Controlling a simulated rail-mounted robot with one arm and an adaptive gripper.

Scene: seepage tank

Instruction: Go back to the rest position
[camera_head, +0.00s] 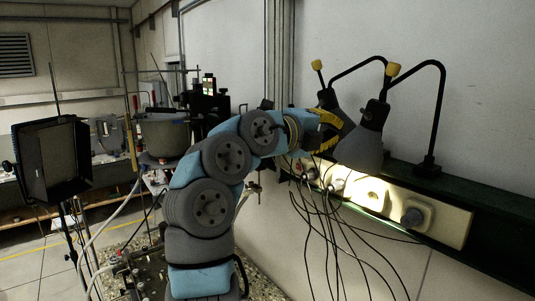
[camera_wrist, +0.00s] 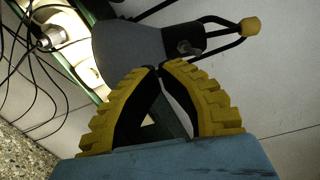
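My gripper (camera_head: 330,131) is raised at the wall side, close to the grey lamp shades in the head view. In the wrist view my gripper (camera_wrist: 158,69) has its two yellow ribbed fingers curved together. Their tips meet or nearly meet, and I see nothing held between them. A grey lamp shade (camera_wrist: 120,48) with a black arm and yellow knob is just beyond the tips. I cannot tell whether the fingers touch it. My arm is stretched forward and to the right in the head view.
Two lamps hang over the wall ledge; the nearer shade (camera_head: 361,147) is right of my gripper. A lit panel (camera_head: 425,213) with a round knob and several hanging black cables lies below.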

